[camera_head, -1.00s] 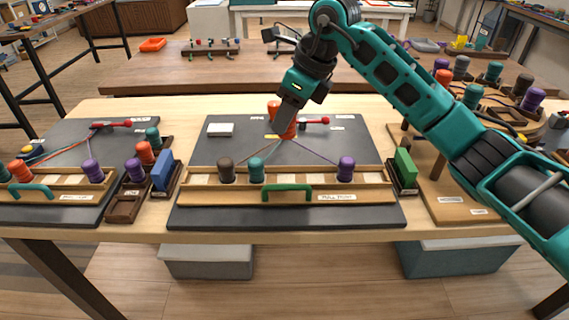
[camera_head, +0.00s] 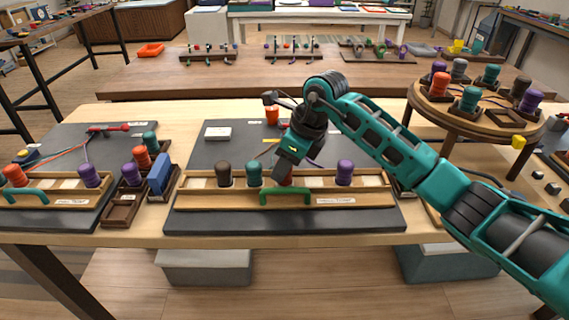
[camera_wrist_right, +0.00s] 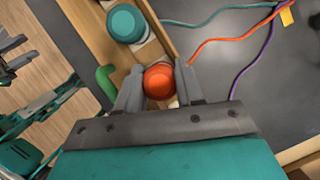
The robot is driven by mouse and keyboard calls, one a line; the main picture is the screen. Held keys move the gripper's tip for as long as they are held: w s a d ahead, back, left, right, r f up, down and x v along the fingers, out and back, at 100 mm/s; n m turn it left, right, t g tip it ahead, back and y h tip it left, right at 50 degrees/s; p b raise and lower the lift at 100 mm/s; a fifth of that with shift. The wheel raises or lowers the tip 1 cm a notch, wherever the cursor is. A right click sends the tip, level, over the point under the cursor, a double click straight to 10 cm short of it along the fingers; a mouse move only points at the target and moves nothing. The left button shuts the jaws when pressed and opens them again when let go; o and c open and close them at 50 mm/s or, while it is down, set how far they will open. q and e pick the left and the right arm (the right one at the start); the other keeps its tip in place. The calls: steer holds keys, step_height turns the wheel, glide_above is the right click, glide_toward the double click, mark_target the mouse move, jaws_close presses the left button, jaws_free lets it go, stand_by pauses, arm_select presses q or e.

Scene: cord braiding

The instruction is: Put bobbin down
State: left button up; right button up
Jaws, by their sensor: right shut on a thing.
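My right gripper (camera_head: 285,180) is at the long wooden tray (camera_head: 230,202) on the middle board in the head view, between the teal bobbin (camera_head: 254,173) and the purple bobbin (camera_head: 344,173). A dark brown bobbin (camera_head: 223,174) stands at the tray's left. In the right wrist view the gripper (camera_wrist_right: 159,85) is shut on an orange bobbin (camera_wrist_right: 159,80), with a finger on each side. The bobbin is over or in the tray; whether it touches the tray floor is hidden. The teal bobbin (camera_wrist_right: 125,23) stands close by. My left gripper does not show clearly.
A green handle (camera_head: 285,196) is at the tray's front. Teal, orange and purple cords (camera_wrist_right: 252,50) run over the dark board. A round stand (camera_head: 470,115) with several bobbins is at the right.

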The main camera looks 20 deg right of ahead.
steer(key=shift+f+b, duration=0.3)
steer(key=shift+f, duration=0.1)
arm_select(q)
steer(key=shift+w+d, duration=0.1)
arm_select(e)
steer(key=o, duration=1)
steer(key=shift+r, duration=0.1)
steer(key=shift+o, duration=0.2)
steer(key=shift+d+r+p, duration=0.1)
steer(key=shift+r+p, duration=0.3)
steer(key=shift+r, duration=0.2)
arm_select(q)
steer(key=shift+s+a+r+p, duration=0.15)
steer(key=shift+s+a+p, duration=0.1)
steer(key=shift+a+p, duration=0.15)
arm_select(e)
steer(key=v, duration=1.1)
steer(key=shift+r, duration=0.25)
steer(key=shift+s, duration=0.15)
